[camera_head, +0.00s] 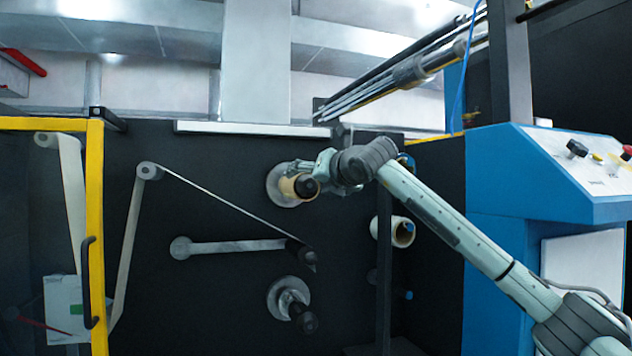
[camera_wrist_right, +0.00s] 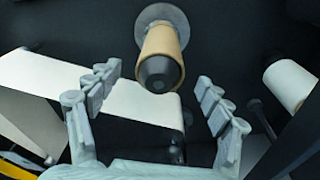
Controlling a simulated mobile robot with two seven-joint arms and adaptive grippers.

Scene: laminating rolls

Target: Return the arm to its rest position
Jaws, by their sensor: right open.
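My right arm (camera_head: 450,225) reaches in from the lower right of the head view, its links pale grey-green. My right gripper (camera_head: 318,178) is at the upper spindle, beside a tan roll core (camera_head: 289,187) with a dark end. In the right wrist view my right gripper (camera_wrist_right: 160,105) is open, with one finger on each side. The tan core (camera_wrist_right: 160,45) sits on its round grey flange (camera_wrist_right: 163,18) ahead of the fingers and is apart from both. No left arm or gripper shows in the head view.
A white roll (camera_head: 392,231) is on a peg right of the spindles. A lower spindle (camera_head: 290,300) is bare. A web runs over a roller (camera_head: 150,171). A yellow frame (camera_head: 96,230) stands left, a blue control console (camera_head: 545,170) right. Black rods (camera_head: 400,75) hang above the arm.

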